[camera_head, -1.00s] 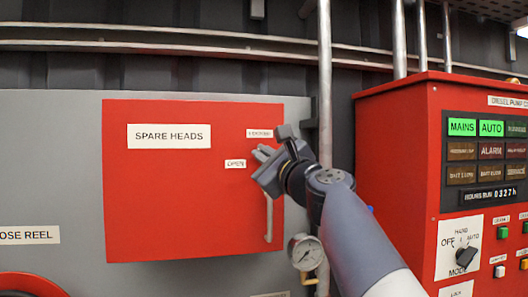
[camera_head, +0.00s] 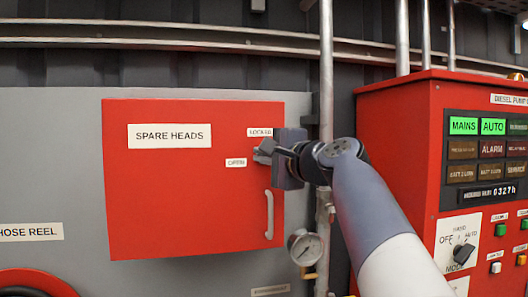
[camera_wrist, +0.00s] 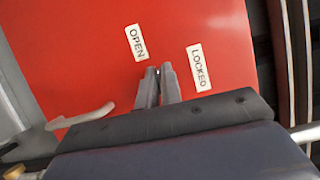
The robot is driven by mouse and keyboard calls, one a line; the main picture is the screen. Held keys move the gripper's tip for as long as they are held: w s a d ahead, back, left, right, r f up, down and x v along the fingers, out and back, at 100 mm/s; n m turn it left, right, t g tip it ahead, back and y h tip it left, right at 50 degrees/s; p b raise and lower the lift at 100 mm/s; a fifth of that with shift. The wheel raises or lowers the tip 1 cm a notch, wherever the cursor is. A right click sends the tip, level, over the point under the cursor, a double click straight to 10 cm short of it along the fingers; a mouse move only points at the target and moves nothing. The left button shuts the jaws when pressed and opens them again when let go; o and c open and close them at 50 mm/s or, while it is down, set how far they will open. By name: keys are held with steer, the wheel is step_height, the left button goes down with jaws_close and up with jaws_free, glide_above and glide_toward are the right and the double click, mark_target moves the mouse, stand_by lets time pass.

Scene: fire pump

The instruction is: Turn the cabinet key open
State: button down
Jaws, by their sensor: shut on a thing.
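The red spare heads cabinet door (camera_head: 170,200) is closed on the grey panel, and its red face fills much of the wrist view (camera_wrist: 80,60). My gripper (camera_head: 262,151) is at the door's upper right, by the lock, with its fingers against the key area. In the wrist view the fingertips (camera_wrist: 158,73) are close together between the OPEN label (camera_wrist: 136,43) and the LOCKED label (camera_wrist: 199,67). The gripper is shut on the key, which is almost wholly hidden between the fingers. The key's exact angle cannot be told.
A pale door handle (camera_head: 268,215) is below my gripper. A vertical pipe (camera_head: 326,80) and a pressure gauge (camera_head: 304,248) are close to the right. The red diesel pump panel (camera_head: 400,160) stands further right.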

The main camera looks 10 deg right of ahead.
steer(key=shift+n, duration=0.3)
steer(key=c, duration=1.6)
jaws_free()
steer(key=b+v, duration=0.3)
steer(key=v, duration=0.7)
steer(key=shift+s+d, duration=0.15)
steer(key=shift+s, duration=0.2)
steer(key=p+x, duration=0.3)
steer(key=x, duration=0.7)
steer(key=shift+w+a, duration=0.2)
steer(key=shift+w, duration=0.15)
